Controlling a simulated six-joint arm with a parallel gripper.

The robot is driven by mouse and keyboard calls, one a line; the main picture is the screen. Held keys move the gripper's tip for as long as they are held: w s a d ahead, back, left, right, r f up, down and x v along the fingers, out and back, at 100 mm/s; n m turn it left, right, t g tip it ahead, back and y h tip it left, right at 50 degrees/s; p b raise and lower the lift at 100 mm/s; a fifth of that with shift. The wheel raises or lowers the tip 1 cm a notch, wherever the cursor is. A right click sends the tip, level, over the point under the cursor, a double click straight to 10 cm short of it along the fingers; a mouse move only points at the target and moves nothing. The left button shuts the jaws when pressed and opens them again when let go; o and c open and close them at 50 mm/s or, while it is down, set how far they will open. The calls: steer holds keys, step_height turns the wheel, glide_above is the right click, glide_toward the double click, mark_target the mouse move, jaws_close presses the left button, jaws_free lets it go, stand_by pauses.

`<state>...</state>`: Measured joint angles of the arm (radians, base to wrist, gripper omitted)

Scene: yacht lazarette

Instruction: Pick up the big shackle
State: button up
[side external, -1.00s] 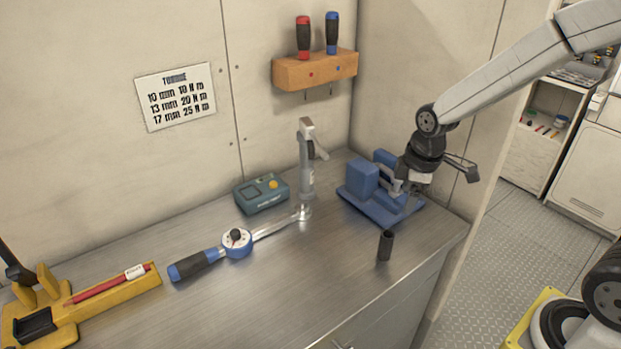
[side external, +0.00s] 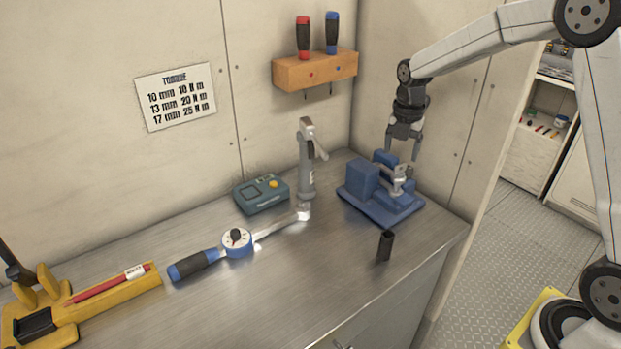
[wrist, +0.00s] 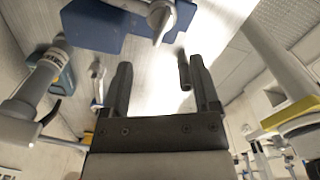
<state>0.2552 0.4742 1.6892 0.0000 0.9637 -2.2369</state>
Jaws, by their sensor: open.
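A blue stand (side external: 378,208) with upright blocks sits at the right of the bench. A silvery metal piece (side external: 400,178) is set against its blocks; it may be the big shackle, but its shape is too small to tell. My gripper (side external: 403,153) is open and empty, pointing down just above this piece. In the wrist view, my gripper's two fingers (wrist: 160,66) are apart with nothing between them. The silvery piece (wrist: 161,16) and the blue stand (wrist: 95,28) show at the top edge, partly cut off.
A dark upright cylinder (side external: 385,246) stands in front of the stand. A grey metal post (side external: 306,165), a teal box (side external: 262,194) and a torque wrench (side external: 237,242) are to the left. A wooden rack (side external: 314,71) holds two screwdrivers on the wall. The front middle of the bench is clear.

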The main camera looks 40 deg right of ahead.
mark_target(399, 172)
steer(key=shift+w+d+r+n, duration=0.1)
steer(key=shift+w+d+n, duration=0.35)
steer(key=shift+n, duration=0.35)
steer(key=shift+f, duration=1.3)
steer(key=shift+s+d+f, duration=0.1)
steer(key=shift+f, duration=1.2)
steer(key=shift+s+d+f, duration=0.1)
steer(key=shift+f, duration=1.2)
jaws_close()
steer(key=shift+w+r, duration=0.1)
